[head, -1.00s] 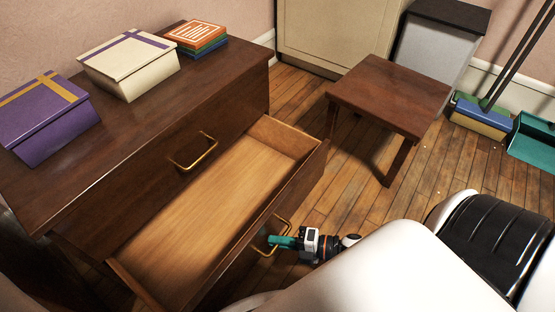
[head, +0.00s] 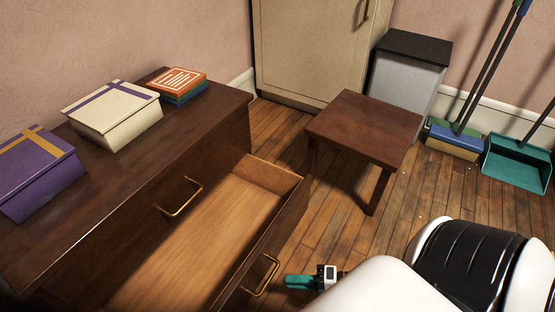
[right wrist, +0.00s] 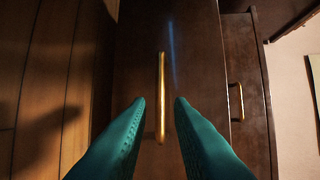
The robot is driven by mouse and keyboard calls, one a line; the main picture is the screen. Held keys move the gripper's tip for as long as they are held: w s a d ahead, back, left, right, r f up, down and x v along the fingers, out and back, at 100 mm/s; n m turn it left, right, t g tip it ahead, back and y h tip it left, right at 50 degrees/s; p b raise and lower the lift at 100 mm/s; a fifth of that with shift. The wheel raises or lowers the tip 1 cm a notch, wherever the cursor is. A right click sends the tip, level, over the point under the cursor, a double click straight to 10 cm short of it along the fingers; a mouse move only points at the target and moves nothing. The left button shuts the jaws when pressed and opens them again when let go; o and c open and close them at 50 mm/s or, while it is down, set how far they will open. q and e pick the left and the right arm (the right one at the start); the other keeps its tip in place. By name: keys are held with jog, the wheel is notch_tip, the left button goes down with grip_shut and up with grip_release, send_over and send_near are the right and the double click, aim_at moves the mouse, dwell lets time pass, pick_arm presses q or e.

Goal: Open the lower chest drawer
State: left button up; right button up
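The chest (head: 130,184) stands at the left in the head view. Its lower drawer (head: 203,236) is pulled well out, and its bare wooden inside is empty where I see it. The upper drawer with its brass handle (head: 179,197) is shut. My right gripper (head: 287,282) is beside the lower drawer's brass handle (head: 264,276), a little apart from it. In the right wrist view the two teal fingers (right wrist: 160,101) are spread, with the handle (right wrist: 161,98) ahead between them and not gripped. My left gripper is not in view.
A purple box (head: 38,175), a cream box (head: 113,118) and a stack of books (head: 178,84) lie on the chest top. A small wooden table (head: 366,128) stands right of the drawer. A broom (head: 455,138) and dustpan (head: 518,160) lean at the far right.

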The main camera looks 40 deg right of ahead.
jog(key=shift+p+v, duration=0.55)
jog(key=shift+v, duration=1.6)
